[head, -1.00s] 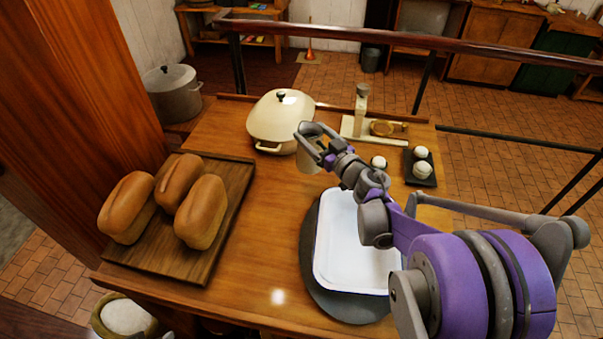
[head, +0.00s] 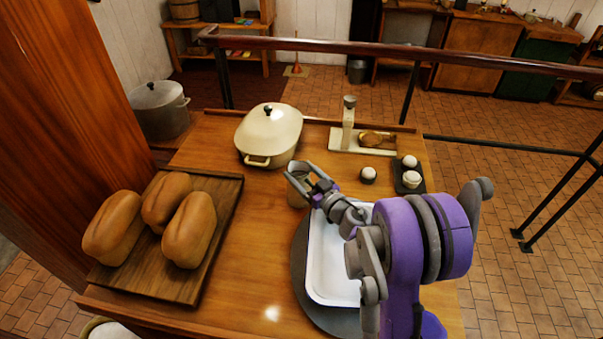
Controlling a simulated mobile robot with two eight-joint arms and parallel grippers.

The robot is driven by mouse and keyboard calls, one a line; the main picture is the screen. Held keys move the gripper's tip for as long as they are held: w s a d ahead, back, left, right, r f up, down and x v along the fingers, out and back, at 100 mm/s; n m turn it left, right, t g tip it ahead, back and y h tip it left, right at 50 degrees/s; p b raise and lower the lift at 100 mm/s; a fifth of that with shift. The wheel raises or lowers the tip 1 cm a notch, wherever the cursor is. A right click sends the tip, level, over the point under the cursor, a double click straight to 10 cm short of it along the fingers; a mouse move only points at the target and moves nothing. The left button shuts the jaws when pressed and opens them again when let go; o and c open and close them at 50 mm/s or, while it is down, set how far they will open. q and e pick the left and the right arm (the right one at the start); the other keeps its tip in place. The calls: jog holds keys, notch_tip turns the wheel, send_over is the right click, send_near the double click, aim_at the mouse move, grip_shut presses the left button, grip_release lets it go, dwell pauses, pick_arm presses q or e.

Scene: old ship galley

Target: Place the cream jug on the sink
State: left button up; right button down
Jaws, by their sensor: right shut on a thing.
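My right gripper (head: 299,176) is above the wooden table, just past the far left corner of a white rectangular enamel basin (head: 313,285). No other sink shows clearly. My left gripper is out of view.
A cream lidded pot (head: 268,136) stands behind the jug. A wooden board with loaves (head: 190,231) lies at left. The table's middle left is clear.

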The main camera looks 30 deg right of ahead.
jog(key=shift+f, duration=0.1)
grip_release()
